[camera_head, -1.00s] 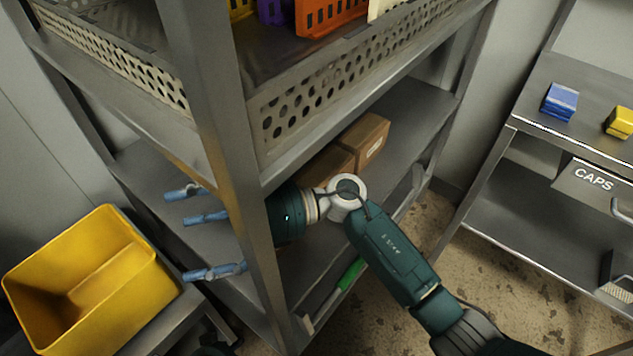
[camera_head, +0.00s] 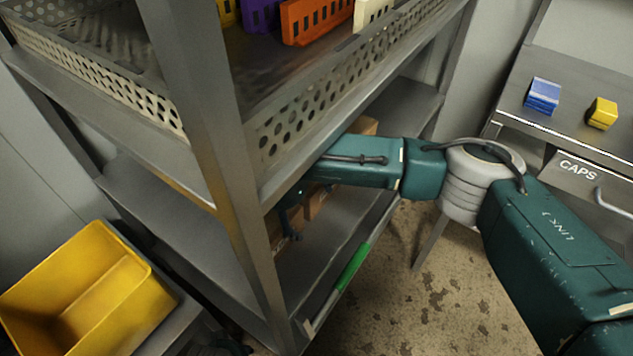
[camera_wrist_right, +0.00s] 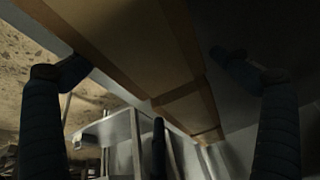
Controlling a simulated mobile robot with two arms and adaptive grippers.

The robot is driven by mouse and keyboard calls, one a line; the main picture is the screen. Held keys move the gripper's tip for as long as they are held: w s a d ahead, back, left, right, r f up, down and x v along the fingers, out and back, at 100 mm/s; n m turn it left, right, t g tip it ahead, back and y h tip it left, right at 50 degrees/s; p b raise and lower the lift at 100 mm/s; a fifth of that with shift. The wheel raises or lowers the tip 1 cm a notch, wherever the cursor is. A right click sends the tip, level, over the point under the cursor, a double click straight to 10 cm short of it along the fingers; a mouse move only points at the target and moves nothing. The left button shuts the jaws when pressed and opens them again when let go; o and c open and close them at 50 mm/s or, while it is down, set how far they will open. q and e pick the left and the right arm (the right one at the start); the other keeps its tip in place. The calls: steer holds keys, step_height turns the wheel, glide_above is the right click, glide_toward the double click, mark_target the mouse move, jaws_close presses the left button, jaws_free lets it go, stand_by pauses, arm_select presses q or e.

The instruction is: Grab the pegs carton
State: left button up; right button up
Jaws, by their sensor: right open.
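Brown cartons (camera_head: 317,201) lie on the middle shelf behind the front post in the head view, partly covered by my right arm. A second brown box (camera_head: 362,126) shows above the arm. I cannot read which is the pegs carton. My right gripper (camera_head: 291,220) is at the near end of the cartons, mostly hidden by the shelf and arm. In the right wrist view, a brown taped carton (camera_wrist_right: 135,45) fills the upper middle. The open right gripper (camera_wrist_right: 150,75) has dark fingers spread on either side of it, with no clear grip. My left gripper is not in view.
The perforated tray (camera_head: 330,110) on the shelf above sits close over my arm. The shelf's steel post (camera_head: 215,170) stands left of the gripper. A yellow bin (camera_head: 75,290) is lower left. A side bench (camera_head: 570,130) stands right. Floor between is clear.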

mark_target(318, 185)
steer(key=shift+w+d, duration=0.35)
steer(key=shift+w, duration=0.2)
steer(key=shift+w+d, duration=0.35)
steer(key=shift+w, duration=0.2)
steer(key=w+d, duration=0.1)
steer(key=w, duration=0.1)
steer(key=w+d+f, duration=0.1)
steer(key=w, duration=0.1)
steer(key=shift+d+f, duration=0.1)
steer(key=shift+d, duration=0.25)
steer(key=c, duration=1.6)
